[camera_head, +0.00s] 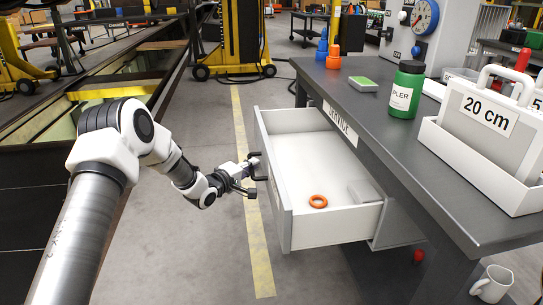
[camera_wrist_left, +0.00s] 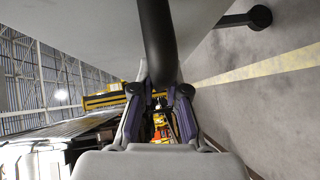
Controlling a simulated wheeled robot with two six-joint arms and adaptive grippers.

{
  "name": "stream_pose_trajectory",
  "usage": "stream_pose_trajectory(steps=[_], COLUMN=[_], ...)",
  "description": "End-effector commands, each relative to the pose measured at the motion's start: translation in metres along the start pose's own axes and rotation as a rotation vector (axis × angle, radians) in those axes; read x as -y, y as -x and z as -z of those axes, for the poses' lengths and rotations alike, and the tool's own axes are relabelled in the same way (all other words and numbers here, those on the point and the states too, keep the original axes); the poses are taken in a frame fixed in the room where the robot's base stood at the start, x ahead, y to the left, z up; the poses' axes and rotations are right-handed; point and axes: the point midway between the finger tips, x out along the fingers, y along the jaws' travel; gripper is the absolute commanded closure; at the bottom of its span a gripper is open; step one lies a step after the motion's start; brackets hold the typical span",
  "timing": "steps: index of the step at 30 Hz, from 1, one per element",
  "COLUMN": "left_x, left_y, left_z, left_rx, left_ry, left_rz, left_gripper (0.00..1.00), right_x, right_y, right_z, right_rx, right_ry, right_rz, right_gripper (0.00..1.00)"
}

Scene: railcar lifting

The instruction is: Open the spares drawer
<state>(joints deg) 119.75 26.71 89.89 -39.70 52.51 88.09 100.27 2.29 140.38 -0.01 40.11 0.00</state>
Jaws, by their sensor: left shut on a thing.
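The spares drawer (camera_head: 335,232) is white and stands pulled out from under the grey workbench, with its inside in view. An orange ring (camera_head: 318,201) and a small grey block (camera_head: 364,191) lie in it. My left gripper (camera_head: 252,172) is at the drawer's front, shut on the dark bar handle (camera_head: 257,153). In the left wrist view the handle (camera_wrist_left: 157,45) runs as a dark bar between the fingers (camera_wrist_left: 160,95). My right gripper is in neither view.
The workbench top (camera_head: 400,150) carries a green bottle (camera_head: 406,90), orange and blue cones (camera_head: 333,58) and a white holder (camera_head: 478,165) with a "20 cm" block. A white mug (camera_head: 492,284) lies on the floor at lower right. Clear floor with a yellow line (camera_head: 254,225) lies before the drawer.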

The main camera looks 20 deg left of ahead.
Motion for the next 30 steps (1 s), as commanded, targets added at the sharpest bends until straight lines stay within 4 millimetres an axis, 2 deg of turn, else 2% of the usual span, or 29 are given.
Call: stream_pose_trajectory(steps=[1, 3, 12, 18, 30], left_x=[-0.002, 0.002, 0.016, 0.021, 0.022], left_y=[0.011, 0.023, 0.062, 0.074, 0.076], left_z=[0.012, 0.024, 0.063, 0.074, 0.077], left_rx=[-0.005, -0.005, -0.003, -0.002, -0.001], left_ry=[0.004, 0.004, 0.002, 0.0, -0.001], left_rz=[0.001, 0.001, 0.001, 0.0, -0.001], left_gripper=[1.0, 1.0, 1.0, 1.0, 1.0], right_x=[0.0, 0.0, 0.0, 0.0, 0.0], right_y=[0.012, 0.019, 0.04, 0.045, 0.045], right_z=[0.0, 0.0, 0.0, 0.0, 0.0], right_rx=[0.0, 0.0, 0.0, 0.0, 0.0], right_ry=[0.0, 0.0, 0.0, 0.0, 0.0], right_rz=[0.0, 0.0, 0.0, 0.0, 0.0], right_gripper=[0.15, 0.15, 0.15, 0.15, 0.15])
